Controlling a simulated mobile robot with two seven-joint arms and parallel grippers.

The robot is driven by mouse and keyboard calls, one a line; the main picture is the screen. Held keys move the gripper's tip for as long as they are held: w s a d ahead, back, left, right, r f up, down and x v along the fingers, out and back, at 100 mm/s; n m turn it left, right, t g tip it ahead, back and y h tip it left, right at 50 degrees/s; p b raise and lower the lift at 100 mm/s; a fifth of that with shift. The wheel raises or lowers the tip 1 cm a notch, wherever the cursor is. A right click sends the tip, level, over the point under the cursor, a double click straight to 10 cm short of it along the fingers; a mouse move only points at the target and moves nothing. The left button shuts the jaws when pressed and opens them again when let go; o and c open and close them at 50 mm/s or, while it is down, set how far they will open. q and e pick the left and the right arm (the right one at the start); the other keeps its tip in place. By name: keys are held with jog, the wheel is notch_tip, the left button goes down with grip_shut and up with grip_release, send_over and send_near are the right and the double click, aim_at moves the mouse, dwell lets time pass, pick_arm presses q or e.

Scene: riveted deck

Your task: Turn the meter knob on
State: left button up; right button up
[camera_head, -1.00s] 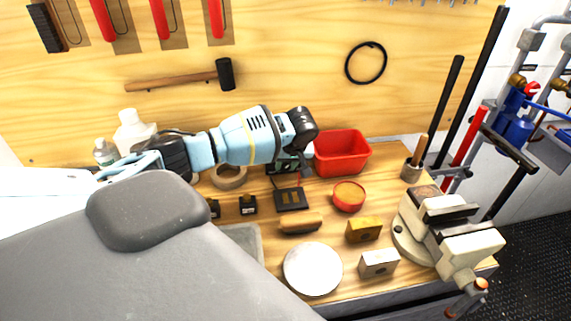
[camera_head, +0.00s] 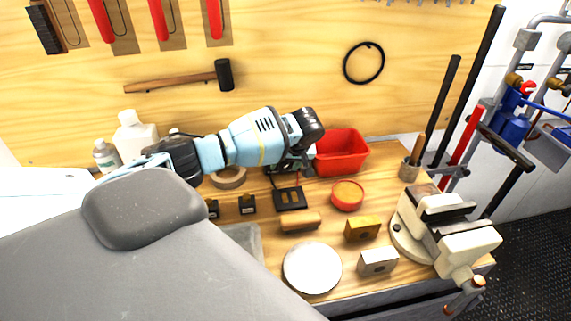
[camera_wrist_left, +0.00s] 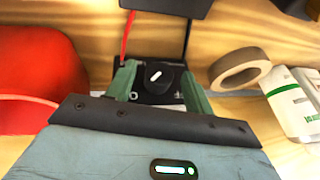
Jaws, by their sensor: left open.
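The meter's round black knob (camera_wrist_left: 157,77) with a white mark is in the left wrist view, on a dark panel (camera_wrist_left: 150,100) with a small white ring marking at its left. The mark slants slightly. My left gripper (camera_wrist_left: 157,84) is open, its two green fingers on either side of the knob. I cannot tell whether they touch it. In the head view my left arm reaches in from the left and its gripper (camera_head: 297,160) points down over the meter (camera_head: 283,169), which is mostly hidden. My right gripper is not in view.
A red bin (camera_head: 343,153) stands close to the right of my left gripper. A tape roll (camera_head: 229,177) lies to its left. A vise (camera_head: 445,235) is at the right.

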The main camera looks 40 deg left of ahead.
pick_arm(q)
jog(key=p+v, duration=0.1)
jog(key=v, duration=0.6)
jog(key=shift+d+r, duration=0.2)
jog(key=shift+r, duration=0.1)
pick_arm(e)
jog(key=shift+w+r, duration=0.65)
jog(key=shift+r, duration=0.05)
pick_arm(q)
jog(key=shift+s, duration=0.1)
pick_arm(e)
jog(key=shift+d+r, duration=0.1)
